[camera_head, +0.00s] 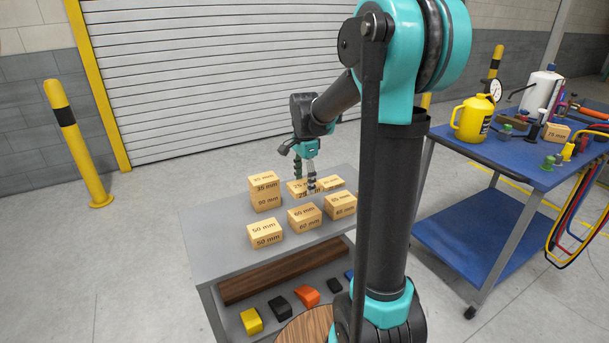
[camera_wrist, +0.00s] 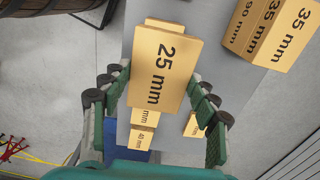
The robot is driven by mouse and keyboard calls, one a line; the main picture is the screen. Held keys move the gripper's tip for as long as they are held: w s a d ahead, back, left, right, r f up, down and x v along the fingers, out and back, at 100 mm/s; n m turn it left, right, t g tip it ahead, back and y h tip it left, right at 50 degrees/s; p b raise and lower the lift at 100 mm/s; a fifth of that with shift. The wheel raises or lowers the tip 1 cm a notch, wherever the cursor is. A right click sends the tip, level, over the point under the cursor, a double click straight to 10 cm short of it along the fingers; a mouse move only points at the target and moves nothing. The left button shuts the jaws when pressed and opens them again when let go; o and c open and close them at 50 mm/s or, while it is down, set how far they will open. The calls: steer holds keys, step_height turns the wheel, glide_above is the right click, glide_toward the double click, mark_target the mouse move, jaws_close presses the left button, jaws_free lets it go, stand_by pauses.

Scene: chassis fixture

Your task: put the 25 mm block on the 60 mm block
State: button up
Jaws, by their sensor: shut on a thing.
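The 25 mm block (camera_wrist: 165,62) is a light wooden block with black lettering, between the two fingers of my gripper (camera_wrist: 160,92) in the wrist view. My gripper is shut on it. In the head view my gripper (camera_head: 309,182) points down over the back row of blocks, with the 25 mm block (camera_head: 296,190) at its fingers, partly covered. I cannot tell whether the block touches the table. The 60 mm block (camera_head: 305,219) stands in front of it, nearer the camera, its top bare. I cannot pick out the 60 mm block in the wrist view.
The grey table (camera_head: 205,225) also holds a 35 mm block stacked on a 90 mm block (camera_head: 265,199) at left, a 50 mm block (camera_head: 265,235) in front, and more blocks at right (camera_head: 341,206). The blue trolley (camera_head: 515,160), loaded with tools, stands right.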

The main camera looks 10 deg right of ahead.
steer(key=shift+f, duration=2.9)
steer(key=shift+f, duration=0.25)
steer(key=shift+f, duration=1.15)
steer(key=o, duration=1.3)
steer(key=shift+c, duration=0.2)
steer(key=shift+r, duration=4)
